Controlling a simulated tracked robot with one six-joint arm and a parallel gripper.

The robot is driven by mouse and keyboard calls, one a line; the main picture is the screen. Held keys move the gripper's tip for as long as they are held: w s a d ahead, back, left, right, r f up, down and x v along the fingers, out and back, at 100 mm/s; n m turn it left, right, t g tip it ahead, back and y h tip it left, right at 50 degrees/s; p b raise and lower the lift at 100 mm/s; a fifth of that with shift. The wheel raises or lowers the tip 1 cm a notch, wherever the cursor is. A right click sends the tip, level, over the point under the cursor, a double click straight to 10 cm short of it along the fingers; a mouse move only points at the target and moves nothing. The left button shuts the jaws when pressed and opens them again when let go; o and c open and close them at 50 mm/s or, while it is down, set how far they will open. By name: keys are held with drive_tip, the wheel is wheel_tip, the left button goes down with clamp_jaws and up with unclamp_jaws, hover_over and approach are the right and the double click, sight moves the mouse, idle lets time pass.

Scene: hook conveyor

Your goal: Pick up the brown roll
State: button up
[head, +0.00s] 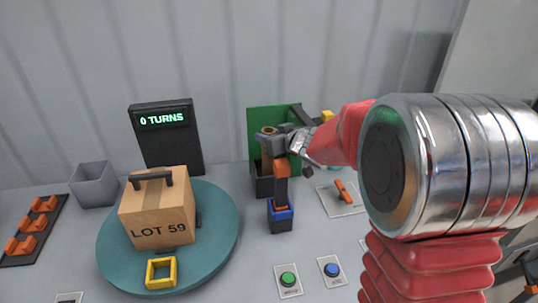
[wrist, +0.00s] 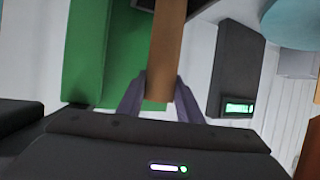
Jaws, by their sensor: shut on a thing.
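My gripper (head: 270,141) is at the middle of the head view, in front of a green panel (head: 257,118). It is shut on the brown roll, whose ring-like tan end (head: 268,131) shows just above the fingers. In the wrist view the brown roll (wrist: 166,50) is a long brown strip running up from between the two fingertips (wrist: 160,92). The fingers hide part of it. I cannot tell from these views whether its far end touches anything.
A carton marked LOT 59 (head: 158,212) and a yellow frame (head: 161,273) sit on a teal turntable (head: 222,230). A sign (head: 164,122) reads 0 TURNS.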

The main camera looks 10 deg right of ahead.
clamp_jaws()
